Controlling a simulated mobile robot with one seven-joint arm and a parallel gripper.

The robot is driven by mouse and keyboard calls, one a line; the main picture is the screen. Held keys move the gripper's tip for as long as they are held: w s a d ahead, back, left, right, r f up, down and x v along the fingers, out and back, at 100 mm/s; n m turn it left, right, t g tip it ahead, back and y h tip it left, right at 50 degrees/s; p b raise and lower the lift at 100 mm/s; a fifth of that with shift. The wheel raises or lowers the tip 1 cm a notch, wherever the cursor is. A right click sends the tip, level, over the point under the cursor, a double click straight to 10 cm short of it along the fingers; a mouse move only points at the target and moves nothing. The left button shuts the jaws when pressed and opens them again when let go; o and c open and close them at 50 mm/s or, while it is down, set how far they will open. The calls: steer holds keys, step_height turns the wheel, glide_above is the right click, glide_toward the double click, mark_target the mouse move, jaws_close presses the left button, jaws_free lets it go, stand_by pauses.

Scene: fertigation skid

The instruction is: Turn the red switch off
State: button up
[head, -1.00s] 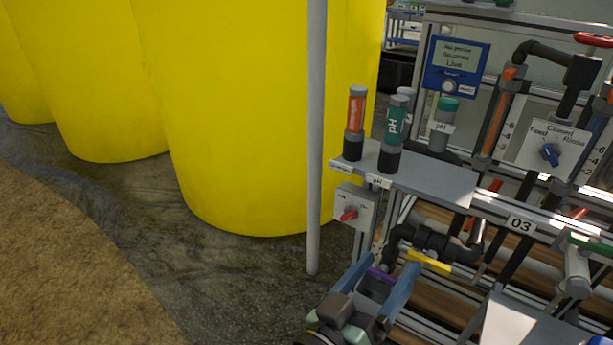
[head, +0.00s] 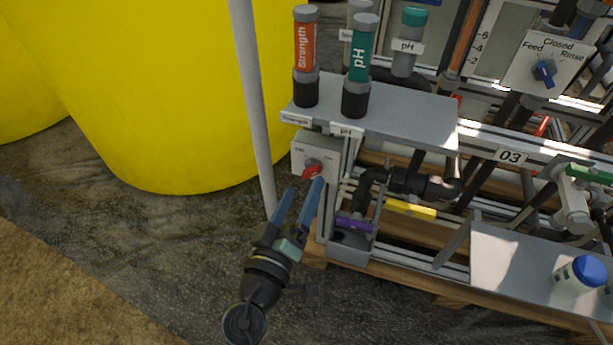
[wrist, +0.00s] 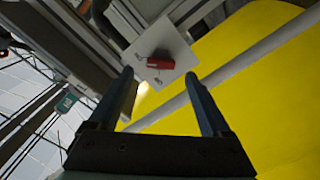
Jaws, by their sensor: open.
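The red switch (head: 312,170) is a red knob on a light grey box (head: 301,152) under the left end of the grey shelf. In the wrist view the red switch (wrist: 160,63) shows on its pale plate, ahead of and between the fingertips. My gripper (head: 303,186) is open and empty, with its blue fingers pointing up at the switch from just below and in front. In the head view the right fingertip comes close to the knob; I cannot tell whether it touches. The labels beside the knob are too small to read.
A grey upright pole (head: 254,110) stands just left of the switch box. Orange Strength (head: 305,55) and green pH (head: 359,66) probes stand on the shelf (head: 410,117) above. A yellow valve handle (head: 410,208) and purple one (head: 354,225) sit to the right. Large yellow tanks (head: 160,90) stand behind.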

mark_target(308, 174)
steer(key=shift+x, duration=2.2)
steer(key=shift+a, duration=0.1)
jaws_close()
